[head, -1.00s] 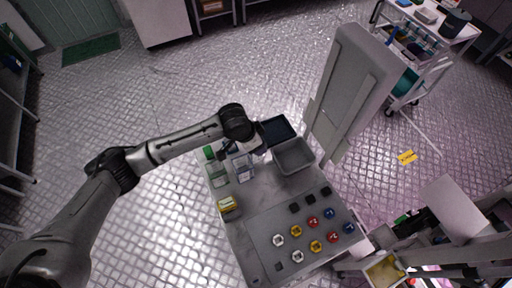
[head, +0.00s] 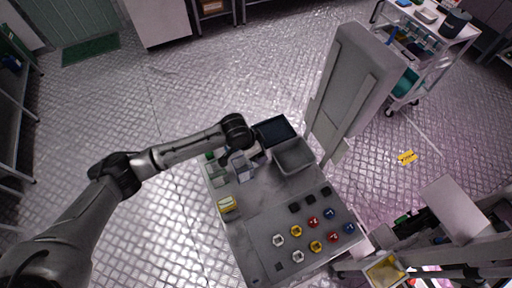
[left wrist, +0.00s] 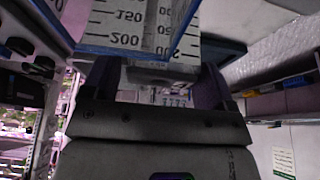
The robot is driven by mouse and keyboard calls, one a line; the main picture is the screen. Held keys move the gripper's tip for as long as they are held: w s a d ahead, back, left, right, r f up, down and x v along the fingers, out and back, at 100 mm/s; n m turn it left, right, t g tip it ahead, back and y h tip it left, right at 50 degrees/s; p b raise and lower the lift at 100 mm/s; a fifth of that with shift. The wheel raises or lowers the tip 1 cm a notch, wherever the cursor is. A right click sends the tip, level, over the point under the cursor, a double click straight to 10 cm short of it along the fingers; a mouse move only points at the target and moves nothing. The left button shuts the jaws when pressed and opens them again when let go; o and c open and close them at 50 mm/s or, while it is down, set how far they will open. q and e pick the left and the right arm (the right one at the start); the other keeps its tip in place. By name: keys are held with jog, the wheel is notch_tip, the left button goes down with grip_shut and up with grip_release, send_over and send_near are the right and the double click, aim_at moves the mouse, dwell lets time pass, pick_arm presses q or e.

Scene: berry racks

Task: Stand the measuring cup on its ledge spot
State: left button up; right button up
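A clear, square-sided measuring cup (head: 242,168) with a blue edge shows at the far left of the grey bench, just below my left gripper (head: 246,151) in the head view. A similar clear cup (head: 217,177) stands to its left. In the left wrist view, a marked cup wall (left wrist: 130,22) fills the top, with its numbers upside down. The dark fingers of my left gripper (left wrist: 155,82) are apart. A pale, marked piece shows between them, and the cup hides the fingertips. I cannot tell whether they grip it. My right gripper is not in view.
A grey bin (head: 293,157) and a dark tray (head: 274,131) sit right of the cups. Several coloured knobs cover the near part. A tall grey panel (head: 350,85) rises behind the bin.

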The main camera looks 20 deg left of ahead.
pick_arm(q)
jog(key=shift+o, duration=0.4)
jog(key=shift+r, duration=0.15)
jog(key=shift+a+r, duration=0.1)
jog(key=shift+r, duration=0.25)
jog(key=p+v, duration=0.1)
jog(key=v, duration=0.9)
jog(key=shift+r, duration=0.2)
jog(key=shift+o, duration=0.4)
jog(key=shift+s+a+r, duration=0.15)
jog(key=shift+s+r, duration=0.05)
jog(key=shift+r, duration=0.25)
